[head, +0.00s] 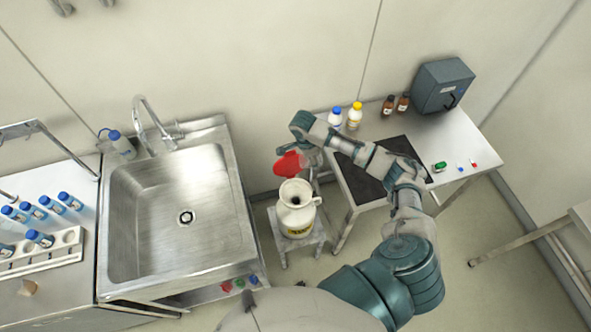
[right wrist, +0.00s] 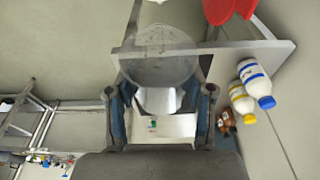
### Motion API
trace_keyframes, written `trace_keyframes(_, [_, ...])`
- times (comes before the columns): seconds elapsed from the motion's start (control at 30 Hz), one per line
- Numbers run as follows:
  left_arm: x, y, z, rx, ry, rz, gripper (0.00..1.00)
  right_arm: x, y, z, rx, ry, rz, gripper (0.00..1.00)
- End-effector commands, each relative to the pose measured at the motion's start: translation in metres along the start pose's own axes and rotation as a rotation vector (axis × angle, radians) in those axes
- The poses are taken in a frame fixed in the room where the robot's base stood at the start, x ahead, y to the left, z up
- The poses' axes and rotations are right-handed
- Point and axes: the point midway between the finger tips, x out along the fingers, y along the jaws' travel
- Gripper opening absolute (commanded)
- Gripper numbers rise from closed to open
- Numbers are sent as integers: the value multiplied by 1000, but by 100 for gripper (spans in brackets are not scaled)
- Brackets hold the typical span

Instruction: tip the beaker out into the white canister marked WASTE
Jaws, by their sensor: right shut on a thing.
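The white canister (head: 297,210) stands upright and open on a low stool, with a yellow label low on its front. My right gripper (head: 311,156) is above and just behind its mouth, bent back toward the table. In the right wrist view the right gripper (right wrist: 166,95) is shut on the clear glass beaker (right wrist: 165,62), whose round outline shows between the fingers. In the head view the glass is hard to make out. My left gripper is out of view.
A steel sink (head: 180,215) stands left of the canister, beside a rack (head: 45,255) with blue-capped vials. The right table (head: 450,135) holds a dark mat, white bottles (head: 354,117), brown bottles (head: 403,103) and a grey box (head: 442,85). My right arm crosses its front.

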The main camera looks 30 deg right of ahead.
Motion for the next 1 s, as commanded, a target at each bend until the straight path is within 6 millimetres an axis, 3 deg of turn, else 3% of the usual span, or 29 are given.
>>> trace_keyframes(0.1, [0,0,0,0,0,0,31,11,1,-17,6,-114,5,15])
trace_keyframes(0.47, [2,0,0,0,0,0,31,38,0,-14,10,-605,10,15])
trace_keyframes(0.67, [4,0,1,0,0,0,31,53,-1,-26,11,-868,7,15])
trace_keyframes(1.0, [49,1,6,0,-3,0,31,78,-2,-47,4,-1228,3,15])
